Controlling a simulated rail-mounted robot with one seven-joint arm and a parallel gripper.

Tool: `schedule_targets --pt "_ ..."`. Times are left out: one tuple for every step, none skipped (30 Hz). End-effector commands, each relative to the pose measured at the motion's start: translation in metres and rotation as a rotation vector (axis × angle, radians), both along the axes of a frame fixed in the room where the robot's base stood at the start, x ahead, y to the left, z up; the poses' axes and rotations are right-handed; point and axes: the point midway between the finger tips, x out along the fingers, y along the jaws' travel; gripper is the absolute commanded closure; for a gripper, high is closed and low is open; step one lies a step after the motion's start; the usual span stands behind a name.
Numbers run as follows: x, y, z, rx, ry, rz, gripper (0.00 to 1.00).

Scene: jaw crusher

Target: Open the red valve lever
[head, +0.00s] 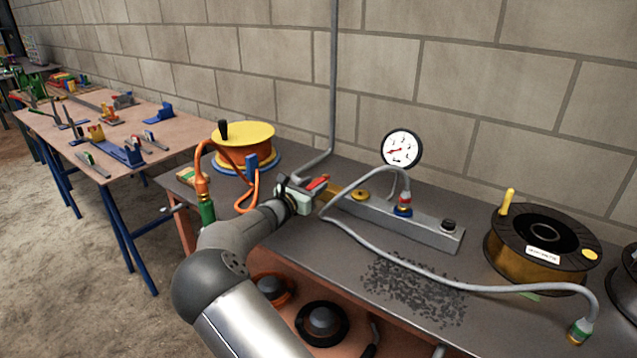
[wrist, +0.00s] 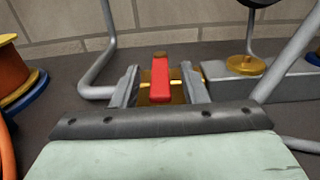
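The red valve lever (wrist: 160,80) shows in the wrist view between the two fingers of my gripper (wrist: 165,88). It points toward the camera, with a brass valve body behind it. The fingers stand apart with a gap on each side of the lever, so my gripper is open. In the head view the red lever (head: 317,183) shows just beyond my gripper (head: 303,188), at the left end of the grey manifold bar (head: 400,217). My gripper partly hides the valve there.
A grey pipe (head: 333,90) runs down the wall to the valve. A pressure gauge (head: 401,149) and a grey hose (head: 450,283) are right of it. An orange cable reel (head: 243,148) stands left, a black spool (head: 540,245) right. Dark granules (head: 415,288) lie on the bench.

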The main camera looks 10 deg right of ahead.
Motion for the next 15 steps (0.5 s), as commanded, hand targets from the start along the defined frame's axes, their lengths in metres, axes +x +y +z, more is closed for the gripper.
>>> schedule_targets --pt "0.006 -0.006 0.000 0.000 -0.001 -0.001 0.60" --pt "0.009 -0.010 0.000 0.000 0.000 -0.001 0.60" --pt "0.012 -0.013 0.000 -0.001 0.001 -0.001 0.60" --pt "0.014 -0.014 0.000 -0.001 0.001 0.000 0.60" --pt "0.016 -0.016 0.000 -0.001 0.001 0.000 0.60" --pt "0.018 -0.019 0.000 -0.001 0.001 -0.001 0.60" --pt "0.019 -0.020 0.000 -0.001 0.001 -0.001 0.60" --pt "0.020 -0.021 0.000 0.000 0.000 0.000 0.60" --pt "0.021 -0.021 0.000 0.000 0.000 0.000 0.60" --pt "0.021 -0.022 0.000 0.000 0.000 0.001 0.60" --pt "0.021 -0.022 0.000 0.000 0.000 0.001 0.60" --pt "0.021 -0.022 0.000 0.000 0.000 0.001 0.60" --pt "0.021 -0.022 0.000 0.000 0.000 0.001 0.60" --pt "0.021 -0.022 0.000 0.000 0.000 0.001 0.60" --pt "0.021 -0.022 0.000 0.001 0.001 0.001 0.60"
